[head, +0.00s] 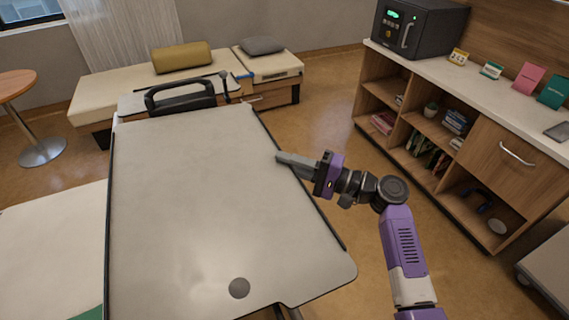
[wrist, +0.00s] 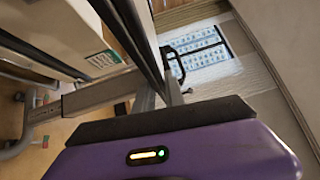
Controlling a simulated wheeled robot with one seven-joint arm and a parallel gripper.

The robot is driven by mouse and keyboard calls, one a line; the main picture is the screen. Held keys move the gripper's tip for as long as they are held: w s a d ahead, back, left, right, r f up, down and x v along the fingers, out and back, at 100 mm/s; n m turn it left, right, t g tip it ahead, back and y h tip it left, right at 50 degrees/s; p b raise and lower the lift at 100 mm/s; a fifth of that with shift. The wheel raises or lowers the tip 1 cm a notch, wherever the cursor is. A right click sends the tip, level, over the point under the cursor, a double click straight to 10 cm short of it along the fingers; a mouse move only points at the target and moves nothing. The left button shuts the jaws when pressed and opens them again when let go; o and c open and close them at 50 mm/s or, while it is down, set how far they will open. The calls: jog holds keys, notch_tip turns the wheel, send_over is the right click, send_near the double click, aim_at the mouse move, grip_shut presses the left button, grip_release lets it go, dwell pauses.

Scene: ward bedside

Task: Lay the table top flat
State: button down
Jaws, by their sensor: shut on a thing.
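The table top (head: 190,190) is a large pale grey panel with a dark rim and a round dark spot (head: 239,288) near its near edge. It fills the left middle of the head view. I cannot tell its exact tilt from this angle. My gripper (head: 283,159) is at the panel's right edge, about halfway along, shut on that edge; the fingers partly hide the contact. In the wrist view, a dark edge runs diagonally above my purple gripper body, and the fingertips are mostly hidden.
A black handle (head: 180,95) stands at the panel's far end. Behind are a couch with a mustard bolster (head: 182,57) and a grey cushion (head: 261,46). A round wooden table (head: 15,84) is at left. A shelf unit (head: 440,122) lines the right; open floor lies between.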

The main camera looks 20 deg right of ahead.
jog(key=shift+r+p, duration=0.45)
jog(key=shift+r, duration=0.9)
jog(key=shift+w+r, duration=0.1)
jog(key=shift+r, duration=0.05)
jog(key=c, duration=1.6)
grip_release()
jog(key=shift+o, duration=0.2)
jog(key=shift+f, duration=0.25)
jog(key=shift+s+d, duration=0.1)
jog(key=shift+s, duration=0.1)
jog(key=b+v, duration=0.1)
jog(key=v, duration=0.6)
jog(key=shift+s+f, duration=0.2)
jog(key=shift+d, duration=0.15)
